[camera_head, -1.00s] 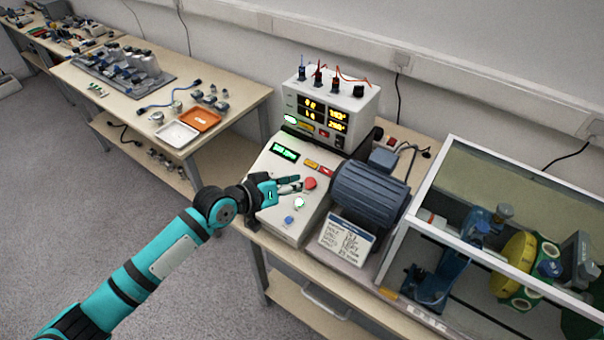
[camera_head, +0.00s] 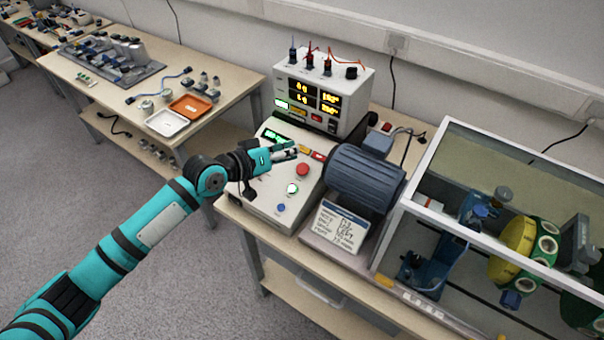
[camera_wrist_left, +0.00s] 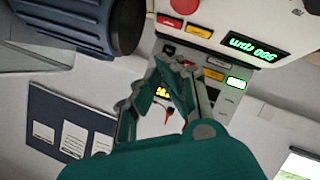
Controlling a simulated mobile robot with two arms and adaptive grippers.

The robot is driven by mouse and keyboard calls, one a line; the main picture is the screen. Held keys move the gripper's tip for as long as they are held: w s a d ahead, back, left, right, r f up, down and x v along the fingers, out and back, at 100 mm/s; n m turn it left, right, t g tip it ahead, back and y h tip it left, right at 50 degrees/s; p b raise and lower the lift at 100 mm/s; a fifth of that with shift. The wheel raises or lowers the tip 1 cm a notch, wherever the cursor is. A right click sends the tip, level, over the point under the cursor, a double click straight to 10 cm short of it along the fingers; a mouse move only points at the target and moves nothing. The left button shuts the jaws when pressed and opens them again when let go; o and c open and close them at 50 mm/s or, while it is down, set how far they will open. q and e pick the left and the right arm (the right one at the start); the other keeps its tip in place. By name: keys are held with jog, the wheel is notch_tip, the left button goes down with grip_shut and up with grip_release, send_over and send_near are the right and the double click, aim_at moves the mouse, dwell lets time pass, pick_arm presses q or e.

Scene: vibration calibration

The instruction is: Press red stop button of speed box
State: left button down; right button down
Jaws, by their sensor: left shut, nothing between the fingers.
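The speed box (camera_head: 255,197) is a pale sloped console on the bench. Its round red button (camera_head: 302,169) stands on the panel, above a lit green-white button (camera_head: 292,188) and a small blue button (camera_head: 281,208). The red button shows partly at the top edge in the left wrist view (camera_wrist_left: 184,5). The green display (camera_wrist_left: 253,45) reads 500 rpm. My left gripper (camera_head: 292,151) is shut and empty, over the upper panel, above and slightly left of the red button in the head view. I cannot tell its height above the panel. My right gripper is not in view.
A grey motor (camera_head: 366,180) stands close right of the speed box, with a white note card (camera_head: 336,229) in front. A meter box (camera_head: 323,88) with cables stands behind. A clear-walled enclosure (camera_head: 447,231) is at right. Another table (camera_head: 108,103) is at left.

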aim_at(297, 171)
pick_arm(q)
jog(key=shift+w+d+f+b, duration=0.25)
jog(key=shift+w+f+b, duration=0.1)
jog(key=shift+f+b, duration=0.5)
jog(key=shift+w+d+f+b, duration=0.25)
jog(key=shift+w+f+b, duration=0.1)
jog(key=shift+f+b, duration=0.5)
jog(key=shift+w+d+f+b, duration=0.3)
jog(key=shift+f+b, duration=0.35)
jog(key=shift+f, duration=0.35)
jog(key=shift+w+f+b, duration=0.2)
jog(key=shift+f+b, duration=0.15)
jog(key=shift+w+d+f+b, duration=0.1)
jog(key=shift+d+f+b, duration=0.05)
jog(key=shift+f+b, duration=0.3)
jog(key=shift+s+a+r+p, duration=0.1)
jog(key=shift+s+r+p, duration=0.05)
jog(key=shift+r+p, duration=0.3)
jog(key=shift+s+a+r+p, duration=0.1)
jog(key=shift+s+r+p, duration=0.05)
jog(key=shift+r+p, duration=0.3)
